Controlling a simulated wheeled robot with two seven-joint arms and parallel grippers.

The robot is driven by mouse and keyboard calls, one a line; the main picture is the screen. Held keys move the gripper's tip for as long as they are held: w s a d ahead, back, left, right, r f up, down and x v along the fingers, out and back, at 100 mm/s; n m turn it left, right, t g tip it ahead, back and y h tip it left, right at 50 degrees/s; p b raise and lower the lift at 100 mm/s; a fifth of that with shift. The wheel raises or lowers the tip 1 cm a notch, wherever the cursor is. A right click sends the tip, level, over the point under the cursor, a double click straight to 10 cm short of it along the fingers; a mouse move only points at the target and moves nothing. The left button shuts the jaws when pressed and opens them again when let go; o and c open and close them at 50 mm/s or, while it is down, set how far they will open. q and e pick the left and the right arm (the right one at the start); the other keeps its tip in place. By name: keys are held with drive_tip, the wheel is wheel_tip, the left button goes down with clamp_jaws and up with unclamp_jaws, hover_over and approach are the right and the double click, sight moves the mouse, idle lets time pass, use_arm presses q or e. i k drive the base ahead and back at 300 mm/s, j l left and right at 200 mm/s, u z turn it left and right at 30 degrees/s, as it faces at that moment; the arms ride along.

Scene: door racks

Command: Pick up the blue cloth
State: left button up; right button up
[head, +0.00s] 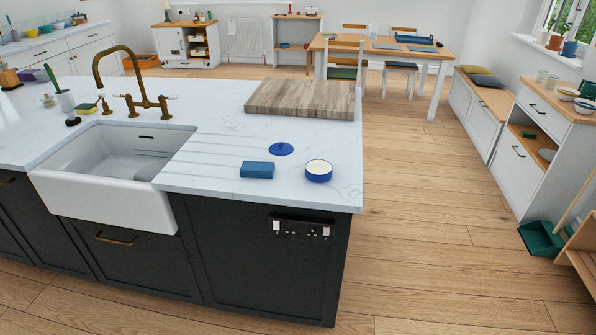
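A blue block-shaped item (257,170), which looks like a folded cloth, lies flat on the white marble worktop (215,165) of the island, near its front edge. A round blue lid or disc (281,149) lies just behind it. A small blue bowl with a pale inside (319,171) stands to its right, apart from it. Neither of my grippers is in view.
A white sink (105,190) with a brass tap (135,90) is left of the blue item. A thick wooden board (302,99) lies behind it. The worktop's right edge is close to the bowl. Wooden floor (430,230) is clear right of the island. A green dustpan (541,240) stands at far right.

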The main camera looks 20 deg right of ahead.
sight(256, 169)
drive_tip(key=i+j+z, duration=0.3)
drive_tip(key=i+j, duration=0.15)
drive_tip(key=j, duration=0.15)
drive_tip(key=i+j+z, duration=0.3)
drive_tip(key=j, duration=0.4)
drive_tip(key=i+j+z, duration=0.15)
drive_tip(key=i+j, duration=0.15)
drive_tip(key=i+j+z, duration=0.2)
drive_tip(key=j, duration=0.25)
drive_tip(key=k, duration=0.05)
